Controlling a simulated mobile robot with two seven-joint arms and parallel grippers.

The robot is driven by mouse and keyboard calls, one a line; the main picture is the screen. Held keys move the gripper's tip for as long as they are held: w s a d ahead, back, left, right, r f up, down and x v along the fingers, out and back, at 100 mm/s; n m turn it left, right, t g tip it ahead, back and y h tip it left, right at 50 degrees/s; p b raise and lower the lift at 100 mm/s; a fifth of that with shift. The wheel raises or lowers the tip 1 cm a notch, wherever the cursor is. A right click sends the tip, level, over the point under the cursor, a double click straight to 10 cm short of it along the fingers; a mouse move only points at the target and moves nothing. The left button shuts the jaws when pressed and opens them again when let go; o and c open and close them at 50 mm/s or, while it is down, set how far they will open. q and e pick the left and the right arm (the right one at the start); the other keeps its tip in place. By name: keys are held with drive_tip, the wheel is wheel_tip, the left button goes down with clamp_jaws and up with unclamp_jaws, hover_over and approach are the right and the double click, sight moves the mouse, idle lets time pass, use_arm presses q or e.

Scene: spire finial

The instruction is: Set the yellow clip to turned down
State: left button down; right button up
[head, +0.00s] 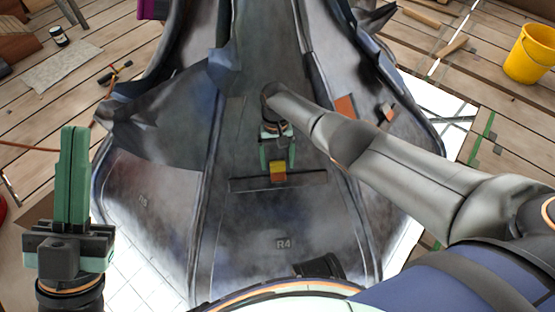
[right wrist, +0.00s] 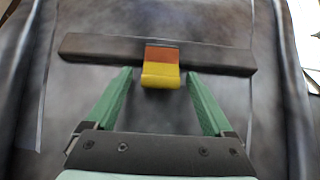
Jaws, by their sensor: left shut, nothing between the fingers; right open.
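The yellow clip (head: 278,177) sits on a dark bar (head: 240,185) fixed to the grey spire panel marked R4. In the right wrist view the clip (right wrist: 160,75) shows a red-orange upper part and a yellow lower part that stands out below the bar. My right gripper (head: 278,160) is open, its green fingers apart on either side of the clip. In the right wrist view the fingertips (right wrist: 159,72) are near the bar's lower edge with gaps to the clip. My left gripper (head: 73,135) is shut and empty, upright at the far left, away from the clip.
The spire's sloping dark panels have raised ribs and jagged leaf-like edges (head: 120,112). An orange piece (head: 345,107) lies on the right panel. A yellow bucket (head: 530,53) stands on the wooden planks at the upper right. A dark can (head: 58,36) stands at the upper left.

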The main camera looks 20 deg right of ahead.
drive_tip(key=p+v, duration=0.5)
drive_tip(key=v, duration=0.7)
drive_tip(key=shift+r+p, duration=0.3)
drive_tip(key=shift+p, duration=0.1)
drive_tip(key=shift+d, duration=0.1)
